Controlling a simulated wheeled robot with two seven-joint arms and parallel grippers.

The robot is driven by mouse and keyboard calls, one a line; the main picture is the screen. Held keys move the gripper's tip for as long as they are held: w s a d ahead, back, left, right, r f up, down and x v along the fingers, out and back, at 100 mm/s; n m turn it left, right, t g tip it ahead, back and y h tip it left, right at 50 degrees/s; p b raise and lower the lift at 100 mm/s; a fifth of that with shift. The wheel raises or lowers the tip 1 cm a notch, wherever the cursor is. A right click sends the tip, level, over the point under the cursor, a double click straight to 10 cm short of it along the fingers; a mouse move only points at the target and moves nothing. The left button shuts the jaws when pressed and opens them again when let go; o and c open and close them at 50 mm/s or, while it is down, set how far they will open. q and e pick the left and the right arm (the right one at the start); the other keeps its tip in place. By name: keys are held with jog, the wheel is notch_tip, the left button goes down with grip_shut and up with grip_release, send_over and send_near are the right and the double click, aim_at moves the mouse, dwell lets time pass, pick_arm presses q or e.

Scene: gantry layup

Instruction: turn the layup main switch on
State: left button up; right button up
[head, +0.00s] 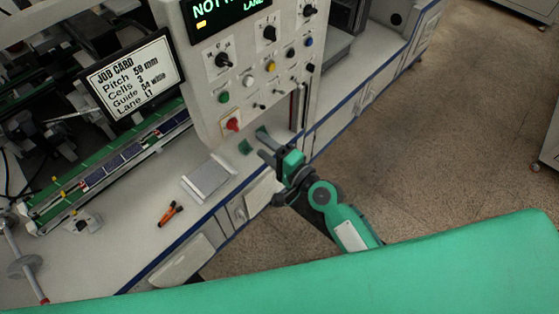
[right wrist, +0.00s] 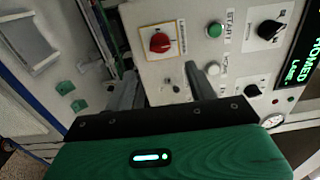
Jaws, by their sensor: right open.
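The main switch, taken to be the red rotary knob (head: 232,124) on a yellow-edged plate, sits at the lower left of the white control panel (head: 208,90). In the right wrist view the red knob (right wrist: 160,42) shows upper centre, beyond the fingertips. I cannot tell its setting. My right gripper (head: 264,145) is open and empty, a little below and right of the knob, apart from it. Its two grey fingers (right wrist: 163,85) point toward the panel in the right wrist view. My left gripper is not in view.
Green (right wrist: 214,30) and white push buttons and black selector knobs (right wrist: 269,29) are close to the red knob. A display (right wrist: 303,50) reads "HOMED" in part. A grey tray (head: 209,179) and orange-handled tool (head: 170,213) lie on the bench. A job card screen (head: 130,77) stands left.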

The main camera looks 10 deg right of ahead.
jog(key=b+v, duration=0.1)
jog(key=v, duration=0.4)
jog(key=shift+d, duration=0.1)
dwell(0.3)
jog(key=s+d+f+n+g+h, duration=0.2)
jog(key=d+f, duration=0.1)
jog(key=f, duration=0.9)
jog(key=s+d+f+n+g+h, duration=0.1)
jog(key=s+d+f+g+h, duration=0.1)
jog(key=f, duration=1)
jog(key=s+d+f+n+g+h, duration=0.1)
jog(key=s+d+f+n+h, duration=0.15)
jog(key=f, duration=0.95)
jog(key=s+d+f+n+g+h, duration=0.25)
jog(key=s+d+f+g, duration=0.2)
jog(key=s+f, duration=0.85)
jog(key=s+d+f+n+g, duration=0.1)
jog(key=s+f+n, duration=0.1)
jog(key=s, duration=0.5)
jog(key=s+d+f+n+g+h, duration=0.1)
jog(key=s+d+f, duration=0.1)
jog(key=s+f, duration=0.3)
jog(key=s+d+f+n+g, duration=0.2)
jog(key=s+f, duration=0.2)
jog(key=s, duration=0.4)
jog(key=shift+s+d+f+n+h, duration=0.25)
jog(key=shift+s+n+h, duration=0.05)
